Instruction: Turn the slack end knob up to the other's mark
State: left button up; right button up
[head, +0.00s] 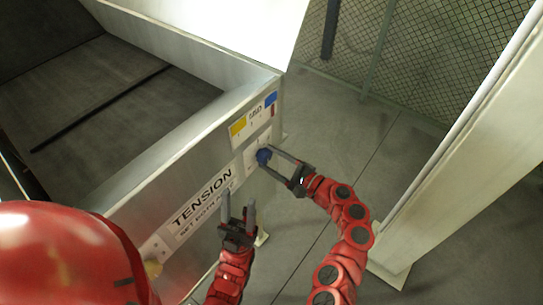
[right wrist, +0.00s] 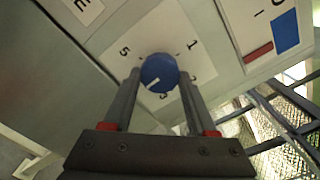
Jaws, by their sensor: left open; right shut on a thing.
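A blue end knob (head: 264,156) sits on the side panel near its far end. My right gripper (head: 268,160) is shut on it, one finger on each side. In the right wrist view the blue knob (right wrist: 158,70) has a white pointer line aimed to the lower left, on a pale dial plate (right wrist: 190,35) with numerals such as 5, 1 and 3. The fingers hide part of the dial. A yellowish knob (head: 153,268) sits at the near end of the panel; its setting is too small to read. My left gripper (head: 238,202) is open and empty before the panel.
A label reading TENSION (head: 203,195) lies between the knobs. A plate with yellow and blue patches (head: 254,118) is above the blue knob. A pale post (head: 455,150) stands at right, with mesh fencing (head: 440,50) behind. Floor between panel and post is clear.

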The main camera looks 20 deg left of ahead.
jog(key=shift+m, duration=0.4)
jog(key=o, duration=1.4)
jog(key=shift+c, duration=0.2)
jog(key=b+v, duration=0.3)
jog(key=v, duration=1.4)
jog(key=shift+d, duration=0.2)
